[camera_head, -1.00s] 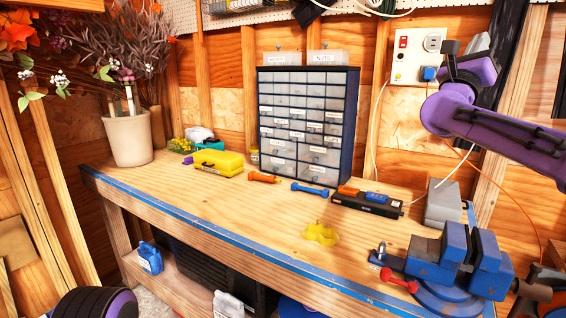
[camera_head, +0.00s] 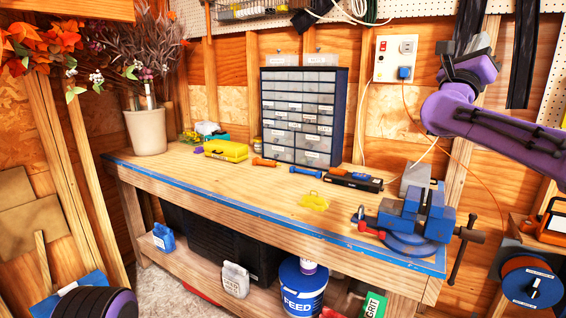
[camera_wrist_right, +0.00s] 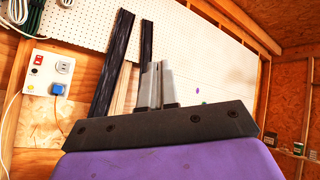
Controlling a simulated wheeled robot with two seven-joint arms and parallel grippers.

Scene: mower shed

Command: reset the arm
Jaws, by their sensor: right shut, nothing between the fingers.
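My right arm is purple and comes in from the right in the head view, raised beside the wall above the bench's right end. Its gripper (camera_head: 478,44) points up, shut and empty, clear of the bench. In the right wrist view the two grey fingers (camera_wrist_right: 156,84) stand together in front of the white pegboard, with nothing between them. My left gripper is not in view; a purple and black part of my own body shows at the bottom left.
The wooden bench (camera_head: 240,190) carries a drawer cabinet (camera_head: 300,115), a yellow case (camera_head: 226,150) and a blue vise (camera_head: 415,218). A wall socket box (camera_head: 394,60) is left of the right gripper. A cable reel (camera_head: 532,282) stands low at the right.

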